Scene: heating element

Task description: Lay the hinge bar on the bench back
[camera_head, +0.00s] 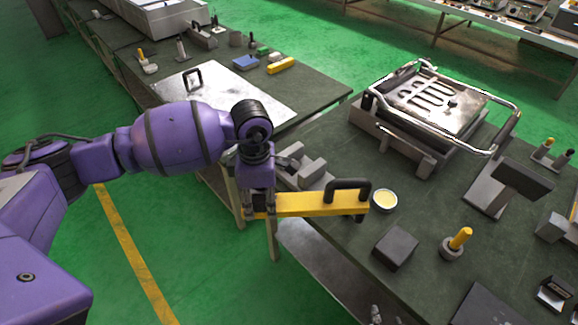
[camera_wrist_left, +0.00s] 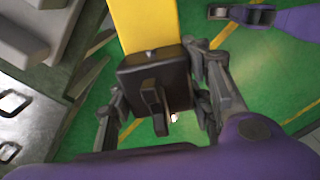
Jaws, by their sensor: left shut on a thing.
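The hinge bar (camera_head: 308,204) is a yellow bar with a black handle on its right end. My left gripper (camera_head: 256,206) is shut on its left end and holds it level at the front edge of the bench (camera_head: 345,230). In the left wrist view the yellow bar (camera_wrist_left: 146,24) ends in a black block between the two fingers of my left gripper (camera_wrist_left: 158,92). Whether the bar's right end touches the bench cannot be told. My right gripper is not in view.
A metal fixture with a tubular frame (camera_head: 435,105) stands on the bench behind the bar. A round tin (camera_head: 384,200), a dark block (camera_head: 396,249) and a yellow-handled tool (camera_head: 457,241) stand right of the bar. Grey blocks (camera_head: 308,172) lie just behind it. Another bench (camera_head: 315,95) stands at the back left.

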